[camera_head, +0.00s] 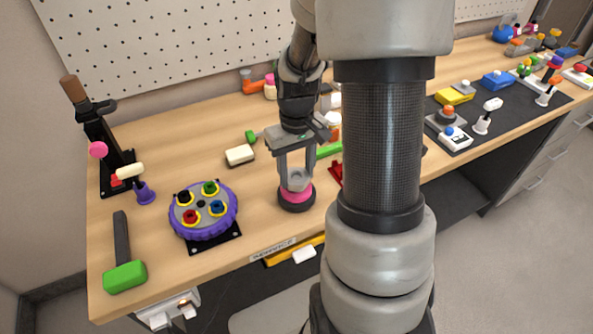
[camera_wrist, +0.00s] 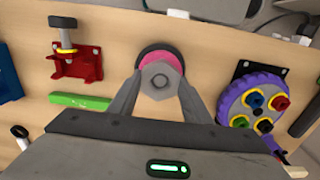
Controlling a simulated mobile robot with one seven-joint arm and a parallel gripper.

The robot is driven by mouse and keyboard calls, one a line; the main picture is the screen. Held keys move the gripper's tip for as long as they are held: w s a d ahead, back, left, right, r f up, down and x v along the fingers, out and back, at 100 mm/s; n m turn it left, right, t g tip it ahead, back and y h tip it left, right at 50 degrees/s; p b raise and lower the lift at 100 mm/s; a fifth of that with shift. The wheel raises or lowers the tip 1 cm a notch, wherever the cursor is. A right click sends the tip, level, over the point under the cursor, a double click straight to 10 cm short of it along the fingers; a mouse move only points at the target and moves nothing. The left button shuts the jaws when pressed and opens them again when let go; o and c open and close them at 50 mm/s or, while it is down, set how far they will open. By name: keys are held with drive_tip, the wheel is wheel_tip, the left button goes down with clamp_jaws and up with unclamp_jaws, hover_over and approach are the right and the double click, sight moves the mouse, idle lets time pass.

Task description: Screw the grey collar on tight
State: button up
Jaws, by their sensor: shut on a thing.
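The grey collar (camera_wrist: 160,79) sits between my gripper's fingertips, above a pink disc (camera_wrist: 148,60) on a dark round base. In the head view the collar (camera_head: 296,180) is above the pink disc (camera_head: 296,193), and the dark base (camera_head: 296,205) stands on the bench. My gripper (camera_head: 296,172) points down with a finger on each side of the collar and is shut on it. In the wrist view my gripper (camera_wrist: 160,88) frames the collar's hex-shaped top. Whether the collar touches the pink disc, and any thread beneath it, I cannot tell.
A purple wheel (camera_head: 176,222) with coloured knobs stands to the left on the bench (camera_head: 150,262). A green-headed mallet (camera_head: 125,276) lies at the front left. A red vise-like fixture (camera_wrist: 76,66) and a green bar (camera_wrist: 80,102) are close by. A cream block (camera_head: 240,155) lies behind left.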

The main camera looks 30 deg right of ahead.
drive_tip(key=shift+f+b, duration=0.6)
drive_tip(key=shift+f, duration=0.3)
drive_tip(key=m, duration=2.3)
drive_tip(key=o, duration=1.2)
drive_tip(key=shift+o, duration=0.2)
